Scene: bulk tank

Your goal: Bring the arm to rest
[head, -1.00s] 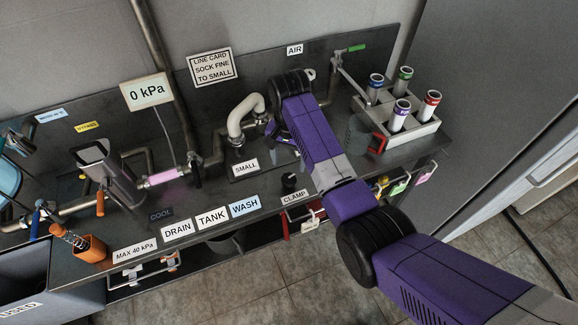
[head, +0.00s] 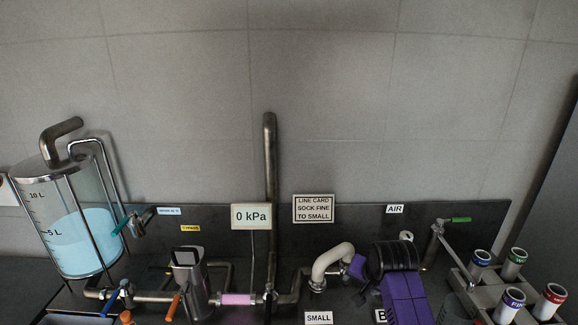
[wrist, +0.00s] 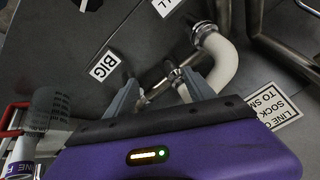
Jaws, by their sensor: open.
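My gripper (wrist: 160,88) is open in the wrist view. Its two grey fingers stand apart with nothing held between them. They point over the bench, beside the BIG label (wrist: 103,66) and the curved white pipe (wrist: 218,62). In the head view my purple arm (head: 405,298) reaches up from the bottom edge to a black joint. A small purple part of my gripper (head: 357,266) shows just right of the white pipe (head: 330,262).
A glass tank (head: 82,235) with blue liquid stands at the left. A gauge sign (head: 251,216) reads 0 kPa. A rack (head: 465,288) of labelled tubes is at the right. A grey mesh cylinder (wrist: 48,108) is left of my gripper. The wall above is clear.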

